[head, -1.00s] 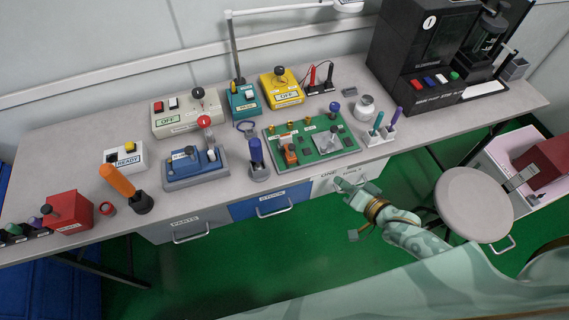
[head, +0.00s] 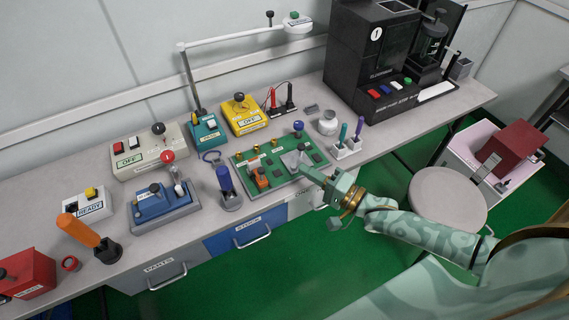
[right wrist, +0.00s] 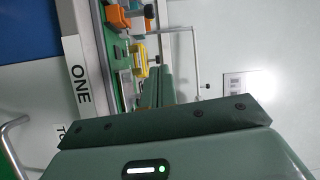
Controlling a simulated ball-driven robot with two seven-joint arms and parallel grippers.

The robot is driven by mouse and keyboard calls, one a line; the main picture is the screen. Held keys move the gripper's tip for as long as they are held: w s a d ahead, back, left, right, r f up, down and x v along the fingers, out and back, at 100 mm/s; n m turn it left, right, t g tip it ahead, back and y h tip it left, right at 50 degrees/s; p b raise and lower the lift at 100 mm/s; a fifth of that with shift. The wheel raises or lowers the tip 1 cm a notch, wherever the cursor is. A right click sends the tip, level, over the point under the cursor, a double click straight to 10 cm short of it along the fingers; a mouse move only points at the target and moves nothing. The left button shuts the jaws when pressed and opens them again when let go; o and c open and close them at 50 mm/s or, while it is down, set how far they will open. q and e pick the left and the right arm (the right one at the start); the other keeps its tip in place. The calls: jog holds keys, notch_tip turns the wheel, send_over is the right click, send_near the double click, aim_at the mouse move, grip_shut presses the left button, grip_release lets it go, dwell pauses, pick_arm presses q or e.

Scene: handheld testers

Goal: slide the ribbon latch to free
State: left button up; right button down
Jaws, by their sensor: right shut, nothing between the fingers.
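The green circuit board (head: 238,160) lies on the bench and carries an orange block (head: 262,182), a grey plate (head: 290,160) and several small parts. In the right wrist view the orange block (right wrist: 117,20) and a yellow part (right wrist: 139,58) show on the board. I cannot tell for sure which part is the ribbon latch. My right gripper (head: 304,171) is shut and empty, with its tips at the board's near right side, close to the grey plate. Whether it touches the board is unclear. It also shows in the right wrist view (right wrist: 155,88). My left gripper is out of view.
A blue pen in a holder (head: 226,184) and a blue tester (head: 163,205) stand left of the board. A white pen holder (head: 346,148) and a white jar (head: 328,122) stand to its right. A black machine (head: 370,60) fills the back right. A round stool (head: 448,198) stands right.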

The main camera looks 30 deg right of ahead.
aim_at(259, 173)
jog(key=b+x, duration=0.2)
jog(key=x, duration=0.7)
jog(key=shift+w+a+f+b, duration=0.2)
jog(key=shift+w+b, duration=0.1)
jog(key=shift+w, duration=0.1)
jog(key=shift+s+a+f, duration=0.15)
jog(key=shift+s+a, duration=1.15)
jog(key=shift+s, duration=0.2)
jog(key=s+p, duration=0.2)
jog(key=shift+s+r, duration=0.25)
jog(key=shift+s+d, duration=0.1)
jog(key=shift+s, duration=0.25)
jog(key=shift+f, duration=0.25)
jog(key=shift+w, duration=0.1)
